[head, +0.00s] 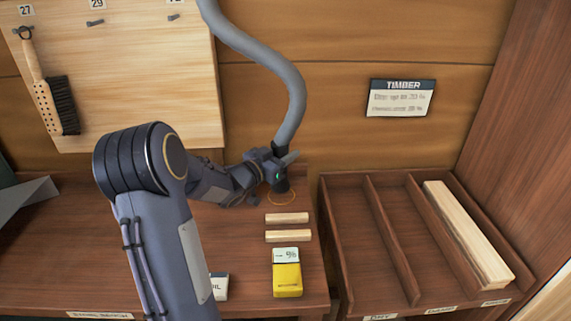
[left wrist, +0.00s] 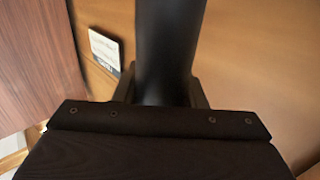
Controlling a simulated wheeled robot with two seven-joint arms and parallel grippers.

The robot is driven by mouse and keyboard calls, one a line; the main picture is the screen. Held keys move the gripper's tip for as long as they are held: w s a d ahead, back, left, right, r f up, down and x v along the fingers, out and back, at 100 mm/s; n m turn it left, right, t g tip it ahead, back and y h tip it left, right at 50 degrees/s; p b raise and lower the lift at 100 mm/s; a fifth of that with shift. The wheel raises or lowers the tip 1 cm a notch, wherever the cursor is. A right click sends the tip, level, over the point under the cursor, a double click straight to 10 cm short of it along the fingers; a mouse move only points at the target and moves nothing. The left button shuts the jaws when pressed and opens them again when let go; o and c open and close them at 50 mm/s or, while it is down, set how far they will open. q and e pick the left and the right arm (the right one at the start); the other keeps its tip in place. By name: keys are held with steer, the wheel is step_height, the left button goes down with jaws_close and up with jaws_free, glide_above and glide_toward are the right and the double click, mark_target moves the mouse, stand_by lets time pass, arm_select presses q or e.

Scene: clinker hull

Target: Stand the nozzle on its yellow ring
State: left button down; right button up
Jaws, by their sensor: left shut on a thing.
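The nozzle (head: 282,186) is a black piece at the lower end of a grey hose. It hangs close to upright, with its lower end at the back part of the thin yellow ring (head: 283,205) on the bench. I cannot tell whether it touches the bench. My left gripper (head: 279,164) is shut on the nozzle and hides its middle. In the left wrist view the black nozzle (left wrist: 170,50) runs up from between the fingers (left wrist: 166,92). My right gripper is in neither view.
The grey hose (head: 290,85) comes down from above along the wall. Two pale wood strips (head: 288,218) and a yellow box (head: 287,280) lie in front of the ring. A divided wooden tray (head: 390,235) with a long timber (head: 467,232) stands at right. A brush (head: 55,95) hangs at left.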

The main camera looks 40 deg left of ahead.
arm_select(q)
steer(key=shift+w+f, duration=0.4)
steer(key=shift+f, duration=0.05)
step_height(320, 180, down, 3)
steer(key=shift+r, duration=0.1)
steer(key=shift+s, duration=0.1)
steer(key=shift+f+b, duration=0.25)
steer(key=shift+b, duration=0.1)
steer(key=c, duration=0.9)
jaws_free()
steer(key=shift+r, duration=0.1)
